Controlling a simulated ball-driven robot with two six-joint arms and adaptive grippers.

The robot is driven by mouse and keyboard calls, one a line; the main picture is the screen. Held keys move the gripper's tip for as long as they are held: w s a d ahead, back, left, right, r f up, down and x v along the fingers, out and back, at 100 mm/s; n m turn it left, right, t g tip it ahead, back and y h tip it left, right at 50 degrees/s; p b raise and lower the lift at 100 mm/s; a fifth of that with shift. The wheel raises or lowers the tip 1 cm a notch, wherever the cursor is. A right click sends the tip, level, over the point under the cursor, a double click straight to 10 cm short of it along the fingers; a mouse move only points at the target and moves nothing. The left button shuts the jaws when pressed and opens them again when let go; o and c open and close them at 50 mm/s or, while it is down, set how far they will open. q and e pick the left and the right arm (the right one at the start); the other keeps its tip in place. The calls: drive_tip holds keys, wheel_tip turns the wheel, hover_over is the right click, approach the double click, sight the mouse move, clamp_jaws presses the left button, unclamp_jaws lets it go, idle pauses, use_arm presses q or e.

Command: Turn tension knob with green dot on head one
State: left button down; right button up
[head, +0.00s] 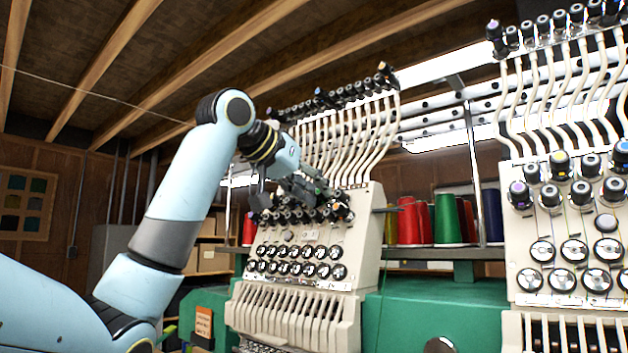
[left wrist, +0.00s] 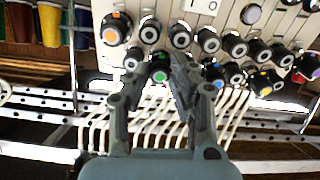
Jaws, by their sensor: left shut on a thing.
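The tension knob with the green dot (left wrist: 159,75) shows in the left wrist view, black with a green centre, in the near row of knobs on the cream machine head. My left gripper (left wrist: 161,66) has one finger on each side of this knob and is shut on it. In the head view my left gripper (head: 318,197) reaches the upper knob rows of the left machine head (head: 367,235); the green dot cannot be made out there. My right gripper is in neither view.
Neighbouring knobs crowd close, among them an orange-dot knob (left wrist: 115,33) and a blue-dot knob (left wrist: 213,73). White thread tubes (head: 345,140) rise behind. A second machine head (head: 545,235) stands right. Coloured thread cones (head: 448,218) stand between the heads.

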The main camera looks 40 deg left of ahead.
use_arm(q)
drive_tip(key=shift+a+r+m+p, duration=0.1)
drive_tip(key=shift+r+m+p, duration=0.05)
drive_tip(key=shift+m+p, duration=4.5)
drive_tip(key=c, duration=1.2)
unclamp_jaws()
drive_tip(key=shift+o, duration=0.2)
drive_tip(key=shift+s, duration=0.1)
drive_tip(key=v, duration=0.7)
